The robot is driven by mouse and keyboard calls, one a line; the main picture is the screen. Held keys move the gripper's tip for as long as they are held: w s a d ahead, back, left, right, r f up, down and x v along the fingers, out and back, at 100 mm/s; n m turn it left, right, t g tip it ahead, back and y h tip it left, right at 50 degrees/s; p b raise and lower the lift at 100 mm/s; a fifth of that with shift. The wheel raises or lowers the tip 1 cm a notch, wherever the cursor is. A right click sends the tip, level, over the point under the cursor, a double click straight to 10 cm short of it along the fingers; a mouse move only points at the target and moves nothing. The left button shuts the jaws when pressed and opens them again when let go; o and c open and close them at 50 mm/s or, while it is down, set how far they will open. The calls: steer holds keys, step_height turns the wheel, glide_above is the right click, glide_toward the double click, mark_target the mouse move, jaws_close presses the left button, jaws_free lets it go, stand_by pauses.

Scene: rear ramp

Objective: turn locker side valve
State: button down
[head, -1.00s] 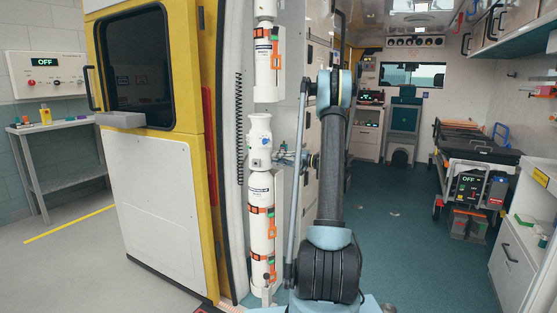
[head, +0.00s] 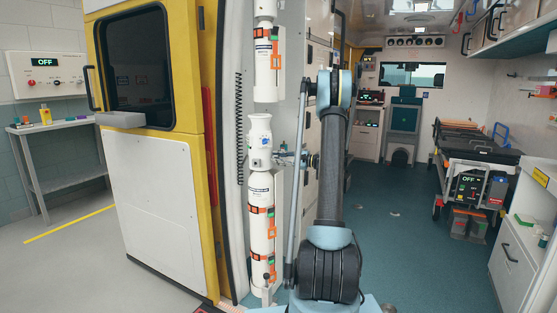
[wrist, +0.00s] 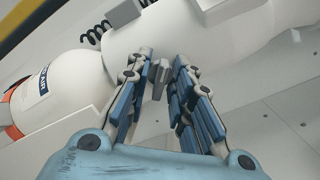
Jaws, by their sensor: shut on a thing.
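A white cylinder (head: 262,190) with orange straps stands upright in the side locker, under a white neck (head: 259,135). In the wrist view the white cylinder body (wrist: 52,95) lies across the left, joined to a wider white part (wrist: 205,35). My gripper (wrist: 161,62) has its blue-grey fingers on both sides of a small grey valve handle (wrist: 160,78) and is shut on it. In the head view my gripper (head: 284,157) is small, just right of the white neck, and the handle is hard to make out there.
A second white cylinder (head: 266,60) is above. A yellow-framed door (head: 150,170) stands open on the left. A stretcher (head: 475,150) is at the right inside, with clear floor (head: 410,235) between. A black coiled cord (wrist: 95,33) runs behind the white part.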

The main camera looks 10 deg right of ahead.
steer(key=m, duration=0.5)
steer(key=shift+m, duration=0.3)
steer(key=shift+f+m, duration=0.1)
steer(key=shift+m, duration=2.1)
steer(key=shift+s, duration=0.1)
steer(key=c, duration=1.7)
jaws_free()
steer(key=v, duration=1.2)
